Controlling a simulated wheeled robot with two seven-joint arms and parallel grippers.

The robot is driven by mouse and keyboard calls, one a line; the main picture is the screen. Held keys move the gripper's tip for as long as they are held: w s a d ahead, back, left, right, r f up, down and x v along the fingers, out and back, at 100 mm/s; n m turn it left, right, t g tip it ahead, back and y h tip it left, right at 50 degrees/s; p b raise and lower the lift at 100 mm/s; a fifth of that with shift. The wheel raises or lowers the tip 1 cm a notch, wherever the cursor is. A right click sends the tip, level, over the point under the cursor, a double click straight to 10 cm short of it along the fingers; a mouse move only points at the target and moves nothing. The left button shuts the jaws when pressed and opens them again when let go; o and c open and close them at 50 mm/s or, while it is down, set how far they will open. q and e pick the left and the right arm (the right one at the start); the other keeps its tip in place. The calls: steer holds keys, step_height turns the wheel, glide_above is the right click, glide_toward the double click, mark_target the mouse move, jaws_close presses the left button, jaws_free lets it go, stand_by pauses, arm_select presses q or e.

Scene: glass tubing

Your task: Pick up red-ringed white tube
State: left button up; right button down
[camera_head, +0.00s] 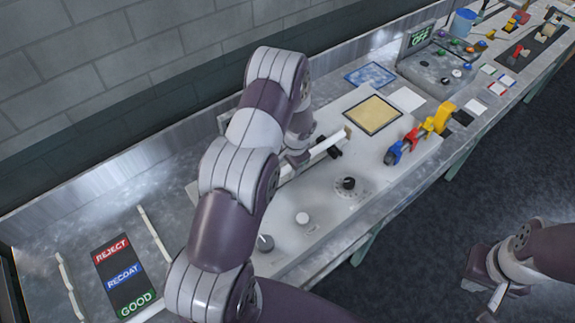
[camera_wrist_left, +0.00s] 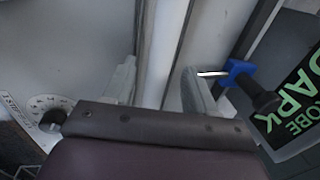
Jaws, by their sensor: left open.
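A long white tube or bar (camera_head: 318,152) lies across the pale bench panel in the head view, partly hidden behind my left arm. No red ring shows on it, so I cannot tell if it is the red-ringed tube. My left gripper (camera_head: 298,156) is low over the panel beside it, mostly hidden by my arm. In the left wrist view my left gripper (camera_wrist_left: 160,88) is open, with a long pale strip (camera_wrist_left: 165,45), perhaps the tube, running between its fingers. My right gripper (camera_head: 484,290) hangs over the dark floor at lower right, its fingers unclear.
A black REJECT, RECOAT and GOOD board (camera_head: 123,276) lies at left between pale rails. Knobs (camera_head: 348,184) and red, blue and yellow clamps (camera_head: 420,134) stand on the panel. A blue-and-black handle (camera_wrist_left: 252,85) is close right of the fingers in the wrist view.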

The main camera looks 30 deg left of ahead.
arm_select(q)
steer(key=shift+w+d+f, duration=0.1)
steer(key=shift+w+d, duration=0.2)
jaws_close()
steer(key=shift+s+a, duration=0.1)
